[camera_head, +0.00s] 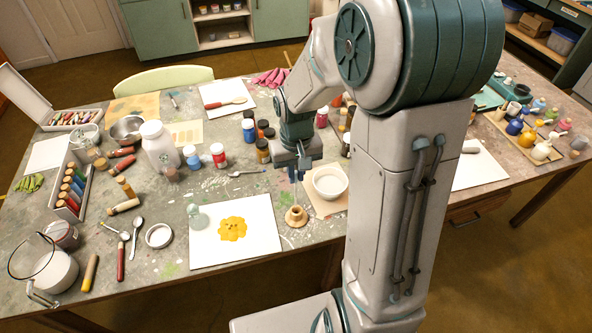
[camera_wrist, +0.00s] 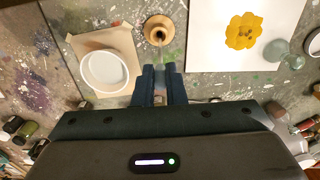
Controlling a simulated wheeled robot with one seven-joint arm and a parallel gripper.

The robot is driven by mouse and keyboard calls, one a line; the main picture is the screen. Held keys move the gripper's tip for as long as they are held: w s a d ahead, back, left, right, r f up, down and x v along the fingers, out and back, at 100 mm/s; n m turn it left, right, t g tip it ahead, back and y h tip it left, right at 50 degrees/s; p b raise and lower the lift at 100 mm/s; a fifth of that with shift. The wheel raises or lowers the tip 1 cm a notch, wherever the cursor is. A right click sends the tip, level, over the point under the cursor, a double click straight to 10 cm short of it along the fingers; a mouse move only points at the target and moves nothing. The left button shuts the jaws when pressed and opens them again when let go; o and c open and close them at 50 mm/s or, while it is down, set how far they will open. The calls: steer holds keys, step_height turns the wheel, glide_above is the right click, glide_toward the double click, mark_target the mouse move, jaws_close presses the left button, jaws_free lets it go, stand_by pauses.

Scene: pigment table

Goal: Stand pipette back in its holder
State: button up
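My gripper (camera_head: 296,172) points down above the table, between the paper with a yellow blot and the white bowl. In the wrist view its dark blue fingers (camera_wrist: 160,72) are close together on a thin, pale, see-through pipette. Below the fingers in the head view, the pipette (camera_head: 295,189) hangs roughly upright. The holder (camera_head: 296,216) is a small round wooden stand on the table, just below and nearer the front than the gripper. The pipette's exact tip is hard to make out.
A white bowl (camera_head: 330,182) on brown paper stands right of the holder. The white sheet (camera_head: 262,247) with a yellow blot lies to its left, with a glass flask (camera_head: 198,217) on its corner. Paint jars (camera_head: 263,152) stand behind the gripper.

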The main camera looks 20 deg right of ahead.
mark_target(296, 183)
steer(key=shift+f+b, duration=1.55)
steer(key=shift+f, duration=0.6)
steer(key=o, duration=0.6)
step_height(296, 183, up, 14)
steer(key=shift+f, duration=0.1)
steer(key=s+t, duration=0.1)
steer(key=s, duration=0.3)
steer(key=s+t, duration=0.1)
steer(key=s, duration=0.4)
steer(key=s+f+t, duration=0.1)
steer(key=s, duration=0.4)
